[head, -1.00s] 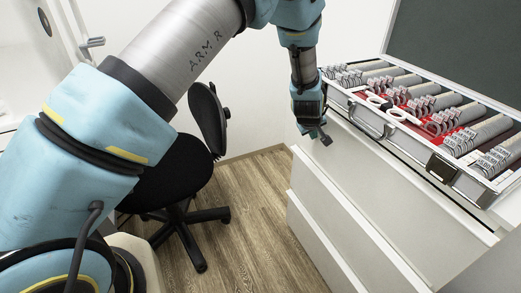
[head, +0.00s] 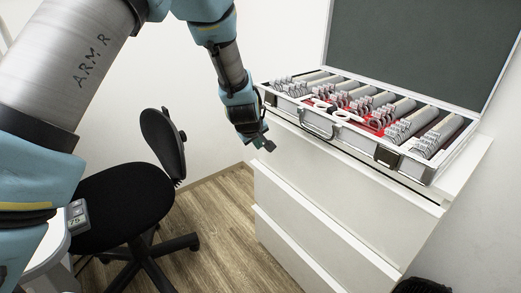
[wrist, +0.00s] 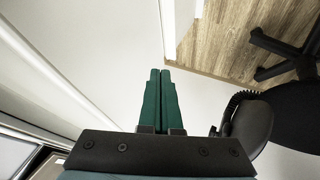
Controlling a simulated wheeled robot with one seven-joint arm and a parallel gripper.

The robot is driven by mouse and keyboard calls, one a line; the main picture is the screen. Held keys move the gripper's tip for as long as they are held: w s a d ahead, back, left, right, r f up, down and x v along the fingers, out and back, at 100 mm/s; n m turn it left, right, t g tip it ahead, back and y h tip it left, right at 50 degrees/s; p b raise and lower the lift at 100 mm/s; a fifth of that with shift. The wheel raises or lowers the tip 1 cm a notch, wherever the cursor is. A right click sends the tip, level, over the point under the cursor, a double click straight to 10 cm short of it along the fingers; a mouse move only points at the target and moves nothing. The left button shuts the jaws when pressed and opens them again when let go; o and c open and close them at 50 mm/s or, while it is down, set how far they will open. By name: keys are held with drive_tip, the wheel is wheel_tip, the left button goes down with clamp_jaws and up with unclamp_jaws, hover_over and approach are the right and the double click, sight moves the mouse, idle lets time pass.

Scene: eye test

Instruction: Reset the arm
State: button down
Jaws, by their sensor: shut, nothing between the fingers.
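My gripper (head: 264,145) hangs at the end of my blue and grey arm, left of the open case and in front of the white wall in the head view. Its fingertips are at about the height of the cabinet's top edge, apart from the case and the cabinet as far as I can tell. In the wrist view the two green fingers (wrist: 160,95) lie side by side, shut, with nothing between them. Nothing hangs from the gripper.
An open lens case (head: 318,128) with rows of ringed lenses stands on a white drawer cabinet (head: 330,195) at right. A black office chair (head: 115,205) stands below my arm; it also shows in the wrist view (wrist: 250,125). Wooden floor (head: 225,230) lies between them.

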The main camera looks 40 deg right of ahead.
drive_tip(key=shift+v, duration=2.2)
drive_tip(key=w+a+r+y+p, duration=0.1)
drive_tip(key=w+a+r, duration=0.15)
drive_tip(key=a, duration=0.55)
drive_tip(key=w+a+r+y, duration=0.15)
drive_tip(key=w+a, duration=0.25)
drive_tip(key=a, duration=0.4)
drive_tip(key=w+a+r+p, duration=0.1)
drive_tip(key=w+a+r, duration=0.15)
drive_tip(key=a, duration=0.55)
drive_tip(key=s+a+r+g+y, duration=0.1)
drive_tip(key=s+a, duration=0.2)
drive_tip(key=a, duration=0.6)
drive_tip(key=s+a+r+y+p, duration=0.1)
drive_tip(key=s+a+r, duration=0.1)
drive_tip(key=a, duration=0.7)
drive_tip(key=s+a+r+g+y+p, duration=0.1)
drive_tip(key=s+a, duration=0.2)
drive_tip(key=a, duration=0.6)
drive_tip(key=shift+s+r+n+g, duration=0.25)
drive_tip(key=shift+s+n+g, duration=0.05)
drive_tip(key=shift+n, duration=0.1)
